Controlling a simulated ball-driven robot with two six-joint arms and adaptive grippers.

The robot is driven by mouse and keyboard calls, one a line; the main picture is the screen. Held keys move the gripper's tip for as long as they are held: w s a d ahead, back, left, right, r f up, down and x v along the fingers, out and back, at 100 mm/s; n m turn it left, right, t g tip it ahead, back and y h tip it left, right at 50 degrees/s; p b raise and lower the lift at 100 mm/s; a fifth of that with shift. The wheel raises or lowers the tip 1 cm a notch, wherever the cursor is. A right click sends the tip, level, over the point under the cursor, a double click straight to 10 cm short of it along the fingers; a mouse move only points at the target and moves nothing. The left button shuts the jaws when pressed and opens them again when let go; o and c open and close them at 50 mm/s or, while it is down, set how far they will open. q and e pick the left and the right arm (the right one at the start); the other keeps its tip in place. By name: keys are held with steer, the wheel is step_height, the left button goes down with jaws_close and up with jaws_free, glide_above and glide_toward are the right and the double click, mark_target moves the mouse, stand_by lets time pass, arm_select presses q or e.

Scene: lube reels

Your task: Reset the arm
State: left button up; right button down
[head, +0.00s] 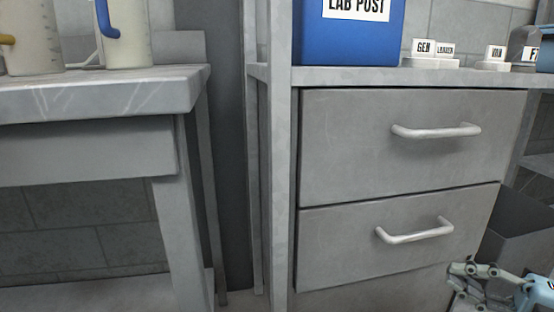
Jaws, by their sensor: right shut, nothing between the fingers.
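My right gripper (476,267) is at the lower right corner of the head view, in front of the lower part of the grey drawer cabinet. It is shut and empty, and part of it and its pale blue arm are cut off by the frame edge. It is below and to the right of the lower drawer's handle (414,232), apart from it. My left gripper is not in view.
The cabinet has two closed drawers, an upper (345,145) and a lower (335,245). A blue "LAB POST" box (350,42) and small labelled blocks (424,55) stand on top. A grey table (90,98) with pitchers (122,35) is left.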

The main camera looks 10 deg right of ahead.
steer(key=s+a+f+m+g+h, duration=0.2)
steer(key=s+f+m+g+h, duration=0.1)
steer(key=s+f+m+h, duration=0.6)
steer(key=s+a+f+m+g+h, duration=0.25)
steer(key=s+f+m+h, duration=0.4)
steer(key=f+m, duration=0.6)
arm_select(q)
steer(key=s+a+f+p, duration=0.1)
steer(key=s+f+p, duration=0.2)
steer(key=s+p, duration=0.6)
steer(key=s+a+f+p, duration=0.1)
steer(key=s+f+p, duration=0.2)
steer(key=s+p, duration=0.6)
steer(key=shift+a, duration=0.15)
arm_select(e)
steer(key=s+f+m+g, duration=0.2)
steer(key=s+f+g, duration=0.1)
steer(key=s, duration=1)
steer(key=s+d+f+m+g, duration=0.1)
steer(key=s+f+m+g, duration=0.1)
steer(key=s, duration=1.2)
steer(key=shift+d+f+g+y, duration=0.15)
steer(key=shift+f+g+y, duration=0.35)
steer(key=shift+g, duration=0.25)
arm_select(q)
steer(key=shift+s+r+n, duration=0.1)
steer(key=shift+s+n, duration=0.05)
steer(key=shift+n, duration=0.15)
